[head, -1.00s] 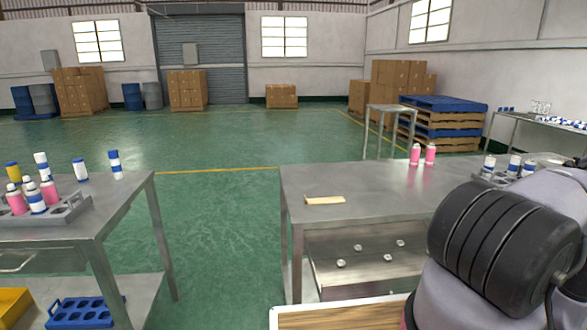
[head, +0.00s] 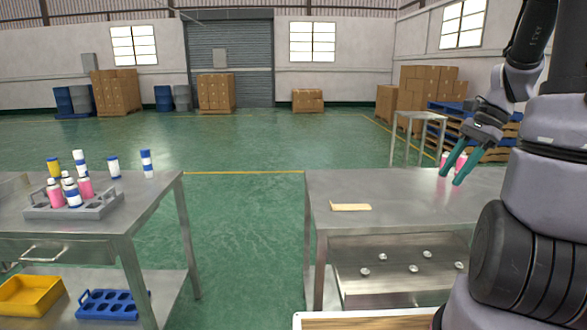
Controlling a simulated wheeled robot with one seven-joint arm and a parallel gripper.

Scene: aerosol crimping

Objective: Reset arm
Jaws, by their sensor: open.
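My gripper (head: 452,176) is at the right of the head view, above the right steel table (head: 400,195). Its two teal-tipped fingers point down and stand apart, with nothing seen between them. Two pink cans (head: 460,161) are behind the fingers and partly hidden by them. My arm covers the right part of the table.
A wooden strip (head: 350,207) lies on the right table; several small metal pieces (head: 413,268) lie on its lower shelf. The left table (head: 145,205) holds a grey rack (head: 98,205) with cans. A yellow bin (head: 30,296) and blue rack (head: 108,304) sit below. Green floor between is clear.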

